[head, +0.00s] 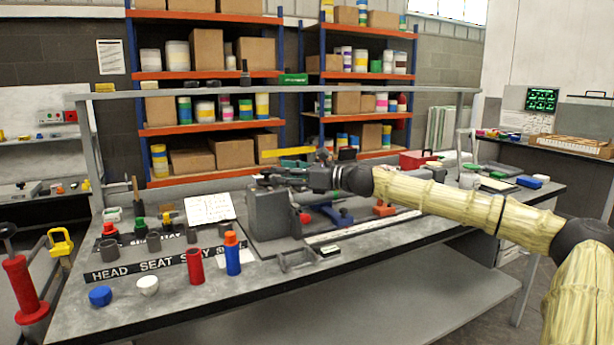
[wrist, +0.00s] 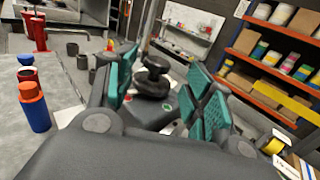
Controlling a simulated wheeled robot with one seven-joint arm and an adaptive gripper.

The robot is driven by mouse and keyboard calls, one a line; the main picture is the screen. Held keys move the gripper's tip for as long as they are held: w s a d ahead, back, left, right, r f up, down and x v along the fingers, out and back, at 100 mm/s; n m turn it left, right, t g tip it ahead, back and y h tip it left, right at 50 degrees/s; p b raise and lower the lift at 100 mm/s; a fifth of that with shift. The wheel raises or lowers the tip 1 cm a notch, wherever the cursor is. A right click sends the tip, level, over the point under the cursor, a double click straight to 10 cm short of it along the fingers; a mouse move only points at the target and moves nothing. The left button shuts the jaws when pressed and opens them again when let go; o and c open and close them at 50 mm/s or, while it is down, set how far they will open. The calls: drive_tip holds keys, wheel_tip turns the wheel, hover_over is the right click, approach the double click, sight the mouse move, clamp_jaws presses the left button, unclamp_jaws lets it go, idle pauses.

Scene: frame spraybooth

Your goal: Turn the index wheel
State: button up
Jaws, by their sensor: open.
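The index wheel looks to be the dark round knob (wrist: 153,80) in the wrist view, standing on a grey body with a small green mark. My gripper (wrist: 160,85) is open, with its teal-padded fingers on either side of the knob in that view. I cannot tell whether a pad touches it. In the head view my gripper (head: 270,180) is just above the grey block-shaped fixture (head: 272,215) on the bench. There the gripper hides most of the knob. A red button (head: 305,217) sits on the fixture's right side.
The bench (head: 180,300) also holds a red cylinder (head: 195,266), a blue bottle with an orange cap (head: 232,254), a blue cap (head: 100,296), a white cup (head: 148,285) and a labelled strip (head: 150,266). A grey rail (head: 290,94) runs behind. The bench's front edge is mostly clear.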

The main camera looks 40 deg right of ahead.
drive_tip(key=v, duration=0.6)
drive_tip(key=shift+d, duration=0.2)
idle(0.5)
drive_tip(key=shift+s, duration=0.1)
idle(0.4)
